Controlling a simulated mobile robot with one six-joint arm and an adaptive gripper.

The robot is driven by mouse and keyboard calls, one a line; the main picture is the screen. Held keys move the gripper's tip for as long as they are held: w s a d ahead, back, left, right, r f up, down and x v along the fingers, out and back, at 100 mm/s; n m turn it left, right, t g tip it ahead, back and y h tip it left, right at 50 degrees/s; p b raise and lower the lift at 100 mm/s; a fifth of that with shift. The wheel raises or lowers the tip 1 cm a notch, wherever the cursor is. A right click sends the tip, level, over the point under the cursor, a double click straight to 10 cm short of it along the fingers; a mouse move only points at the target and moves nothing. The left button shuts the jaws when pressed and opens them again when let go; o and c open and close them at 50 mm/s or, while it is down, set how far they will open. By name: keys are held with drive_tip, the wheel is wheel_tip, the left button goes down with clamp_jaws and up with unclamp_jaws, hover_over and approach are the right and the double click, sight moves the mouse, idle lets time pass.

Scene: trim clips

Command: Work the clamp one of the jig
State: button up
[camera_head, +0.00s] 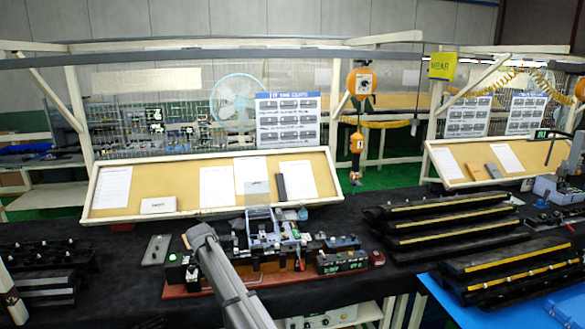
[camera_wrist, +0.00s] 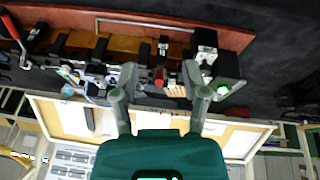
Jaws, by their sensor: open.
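The jig (camera_head: 262,238) is a cluster of black, grey and blue fixture parts on a reddish-brown base board (camera_head: 200,291) on the dark bench. In the wrist view, which looks inverted, the board (camera_wrist: 180,27) runs across the top with black clamp parts (camera_wrist: 100,48) along it. A small red-tipped part (camera_wrist: 159,82) shows between my fingers. I cannot tell which clamp is clamp one. My gripper (camera_wrist: 158,76) is open and empty, its two fingers apart over the jig's edge. In the head view my grey arm covers part of the jig and the fingers cannot be made out.
A black box with a lit green button (camera_wrist: 222,90) stands beside one finger. A tilted notice board (camera_head: 215,184) with papers rises behind the jig. Stacked black trim strips (camera_head: 440,222) lie to the right, and a grey plate (camera_head: 156,250) lies left of the jig.

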drive_tip(key=s+d+f+m+g+b, duration=0.15)
drive_tip(key=s+d, duration=0.25)
drive_tip(key=d, duration=0.5)
drive_tip(key=s+d+f+t+b, duration=0.1)
drive_tip(key=s+d+f+b, duration=0.15)
drive_tip(key=d, duration=0.65)
drive_tip(key=s+d+f+m+g+b, duration=0.1)
drive_tip(key=s+d+f+b, duration=0.2)
drive_tip(key=s+d, duration=1)
drive_tip(key=s+d+f+m+g+b, duration=0.1)
drive_tip(key=s+d+f+g+b, duration=0.1)
drive_tip(key=s+d, duration=1.2)
wheel_tip(320, 180, down, 2)
drive_tip(key=shift+s+d+f+m+b, duration=0.1)
drive_tip(key=shift+s+d+m+b, duration=0.2)
drive_tip(key=shift+d+b, duration=0.35)
